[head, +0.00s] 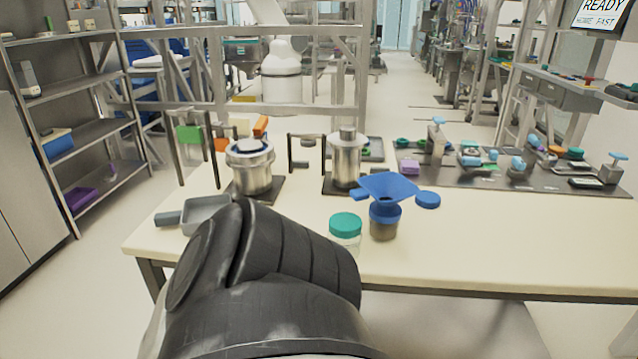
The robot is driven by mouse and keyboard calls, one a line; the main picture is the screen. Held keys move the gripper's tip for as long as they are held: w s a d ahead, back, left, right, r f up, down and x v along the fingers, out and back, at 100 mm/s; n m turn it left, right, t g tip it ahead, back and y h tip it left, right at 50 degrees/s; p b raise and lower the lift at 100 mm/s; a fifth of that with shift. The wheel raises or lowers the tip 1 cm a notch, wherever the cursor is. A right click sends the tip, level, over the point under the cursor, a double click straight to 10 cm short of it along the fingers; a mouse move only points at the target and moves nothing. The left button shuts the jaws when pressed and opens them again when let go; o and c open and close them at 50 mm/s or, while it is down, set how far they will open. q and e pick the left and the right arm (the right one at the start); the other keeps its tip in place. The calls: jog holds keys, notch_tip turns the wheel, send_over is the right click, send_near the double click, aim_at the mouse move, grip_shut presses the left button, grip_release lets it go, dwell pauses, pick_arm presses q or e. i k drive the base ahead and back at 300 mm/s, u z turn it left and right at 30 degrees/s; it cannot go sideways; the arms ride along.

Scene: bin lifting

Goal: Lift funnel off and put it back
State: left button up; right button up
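The blue funnel (388,186) has a wide square mouth and sits on top of a jar (384,228) with a blue collar and dark contents. The jar stands upright near the front edge of the table. A round blue lid or disc (428,200) is just right of the funnel. A clear jar with a green lid (345,226) stands to the left of the funnel's jar. A black link of my arm fills the lower middle of the view, left of the jars. Neither of my grippers shows, and nothing is seen touching the funnel.
The cream table (520,245) is clear at its front right. A grey scoop or tray (205,213) lies at the left, partly hidden by my arm. Two metal vessels (250,172) (346,162) stand behind. A dark mat (480,178) with several small parts lies at the back right.

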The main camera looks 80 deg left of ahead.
aim_at(388, 189)
jog(key=u, duration=2.65)
